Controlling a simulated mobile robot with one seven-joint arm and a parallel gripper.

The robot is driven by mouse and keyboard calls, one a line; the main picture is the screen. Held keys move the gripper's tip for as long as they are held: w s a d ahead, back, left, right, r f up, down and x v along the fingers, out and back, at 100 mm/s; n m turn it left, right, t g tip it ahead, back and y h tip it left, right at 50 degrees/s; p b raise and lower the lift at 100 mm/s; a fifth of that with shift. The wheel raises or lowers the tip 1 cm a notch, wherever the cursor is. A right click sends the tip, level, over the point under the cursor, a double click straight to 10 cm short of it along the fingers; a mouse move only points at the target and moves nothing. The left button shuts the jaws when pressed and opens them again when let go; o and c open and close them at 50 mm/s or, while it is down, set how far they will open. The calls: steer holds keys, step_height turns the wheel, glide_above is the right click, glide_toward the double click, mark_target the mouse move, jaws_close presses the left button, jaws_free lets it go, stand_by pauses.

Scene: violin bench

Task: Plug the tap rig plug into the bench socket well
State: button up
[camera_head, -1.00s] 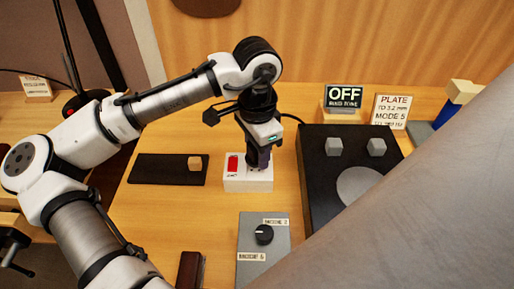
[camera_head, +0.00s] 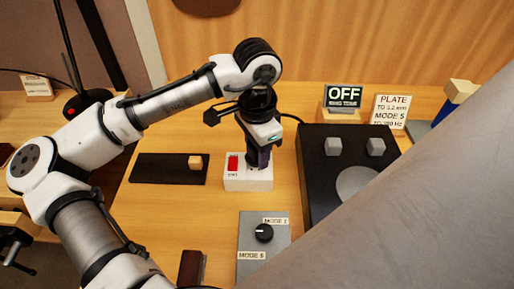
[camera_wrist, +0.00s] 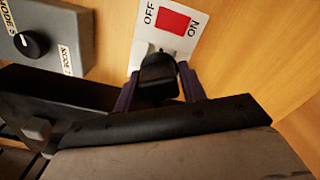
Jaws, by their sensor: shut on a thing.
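The bench socket is a white box (camera_head: 249,184) with a red switch (camera_head: 233,163), on the bench at mid picture. In the wrist view the white box (camera_wrist: 152,40) shows OFF and ON lettering beside the red switch (camera_wrist: 173,20). My gripper (camera_head: 259,161) points down over the right part of this box, fingers close to its top. Its purple fingers are shut on the black tap rig plug (camera_wrist: 158,76), which is at the box's face. The fingers and plug hide the socket well, so I cannot tell how deep the plug sits.
A black box with grey blocks (camera_head: 308,185) stands close on the right. A black mat (camera_head: 150,169) with a small wooden block (camera_head: 195,162) lies left. A grey knob box (camera_head: 252,251) stands in front. An OFF sign (camera_head: 344,97) stands behind.

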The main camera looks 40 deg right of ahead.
steer(key=shift+f+b, duration=0.4)
steer(key=shift+f, duration=0.65)
stand_by(0.4)
steer(key=o, duration=1)
step_height(320, 180, up, 14)
steer(key=shift+f, duration=0.1)
stand_by(0.8)
